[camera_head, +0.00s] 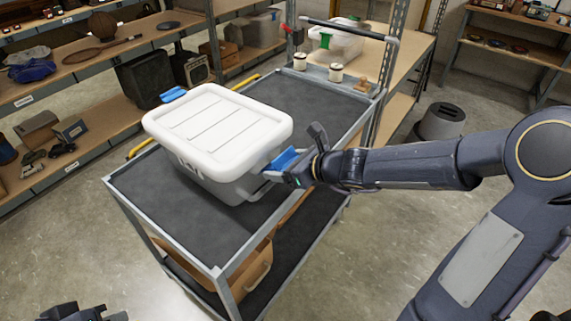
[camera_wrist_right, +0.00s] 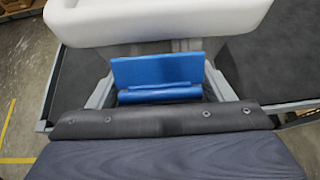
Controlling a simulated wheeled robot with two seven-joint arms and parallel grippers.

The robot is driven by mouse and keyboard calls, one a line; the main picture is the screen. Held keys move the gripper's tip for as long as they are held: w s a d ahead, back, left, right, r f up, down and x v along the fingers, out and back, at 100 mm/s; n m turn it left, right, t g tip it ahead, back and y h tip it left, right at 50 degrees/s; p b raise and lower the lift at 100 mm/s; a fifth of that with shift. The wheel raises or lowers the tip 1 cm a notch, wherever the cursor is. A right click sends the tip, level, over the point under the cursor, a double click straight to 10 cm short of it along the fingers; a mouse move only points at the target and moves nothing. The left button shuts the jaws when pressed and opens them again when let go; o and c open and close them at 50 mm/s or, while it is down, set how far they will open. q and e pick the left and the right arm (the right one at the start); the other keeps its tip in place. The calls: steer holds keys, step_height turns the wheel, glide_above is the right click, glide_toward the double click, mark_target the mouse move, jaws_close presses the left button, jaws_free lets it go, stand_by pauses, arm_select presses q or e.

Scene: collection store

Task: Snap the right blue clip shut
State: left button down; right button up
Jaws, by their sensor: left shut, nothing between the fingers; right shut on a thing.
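The lidded box (camera_head: 220,186) is translucent grey with a white lid (camera_head: 217,118) and stands on the cart's top shelf. The right blue clip (camera_head: 285,159) sticks out from the box's right side, below the lid's rim. It also shows in the right wrist view as a blue flap (camera_wrist_right: 157,72) with a rolled lower edge. My right gripper (camera_head: 290,178) is at this clip and shut on it; its fingertips are partly hidden. The left blue clip (camera_head: 173,94) sticks out at the box's far left side. My left gripper (camera_head: 85,313) is shut and empty at the bottom left edge, partly cut off.
The grey cart (camera_head: 150,205) has a dark top mat and a lower shelf holding a tan bin (camera_head: 252,280). Shelves with objects run along the left. A grey bin (camera_head: 441,122) stands on the floor at right.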

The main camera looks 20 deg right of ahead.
steer(key=shift+a+r, duration=0.1)
steer(key=shift+r, duration=0.05)
steer(key=o, duration=1.4)
steer(key=shift+p+v, duration=1.35)
steer(key=shift+v, duration=2.5)
